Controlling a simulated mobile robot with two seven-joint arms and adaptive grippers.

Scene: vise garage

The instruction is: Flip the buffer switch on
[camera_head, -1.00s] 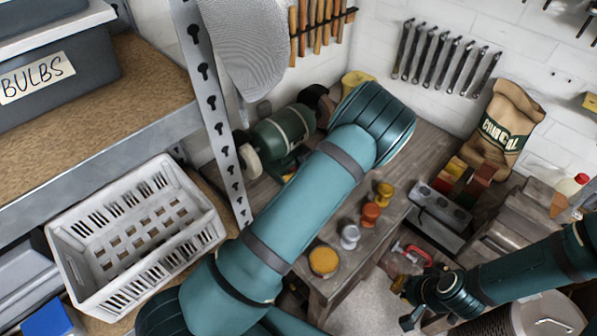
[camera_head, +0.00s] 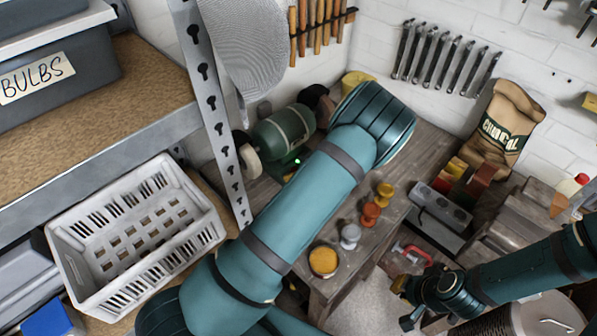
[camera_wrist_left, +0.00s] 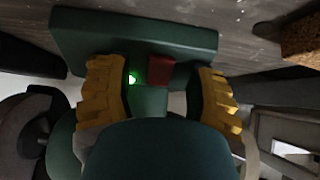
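The green buffer (camera_head: 283,130) stands on the workbench at the back, partly behind my left arm in the head view. Its base (camera_wrist_left: 75,35) fills the top of the left wrist view and carries a red switch (camera_wrist_left: 162,70). A green light (camera_wrist_left: 131,78) glows beside the switch; it also shows in the head view (camera_head: 297,161). My left gripper (camera_wrist_left: 160,95) is open, its yellow fingers apart on either side of the switch and light. Contact with the switch is not visible. My right gripper (camera_head: 403,303) is low at the right, its fingers unclear.
Orange, grey and yellow knob-shaped pieces (camera_head: 371,213) stand on the workbench (camera_head: 425,150) right of my left arm. A grey box (camera_head: 443,205) and paper sack (camera_head: 505,120) are farther right.

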